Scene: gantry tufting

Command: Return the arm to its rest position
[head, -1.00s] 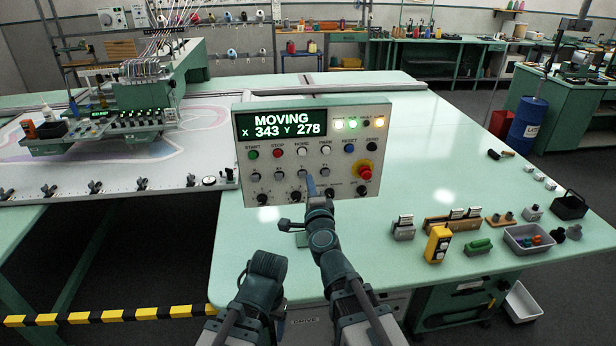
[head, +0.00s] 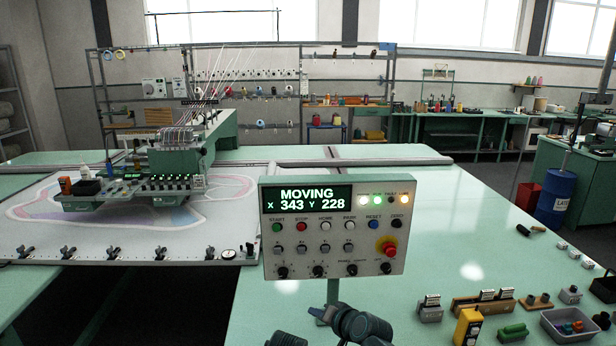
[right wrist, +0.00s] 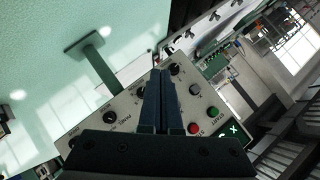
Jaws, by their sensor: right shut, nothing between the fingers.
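The control panel (head: 334,262) stands upright on the green table. Its screen reads MOVING, X 343 Y 228. My right gripper (head: 350,322) is low in the head view, below the panel and apart from its buttons. In the right wrist view its two fingers (right wrist: 162,95) are shut together with nothing between them, with the panel (right wrist: 125,122) behind them. Only the top of my left arm's end (head: 286,340) shows at the bottom edge of the head view; its fingers cannot be made out.
The tufting gantry head (head: 176,160) stands over the white cloth bed at left. At right on the table are a yellow box (head: 467,326), a grey tray (head: 568,338), a wooden block and small parts. A blue drum (head: 555,198) stands beyond. The table's middle right is clear.

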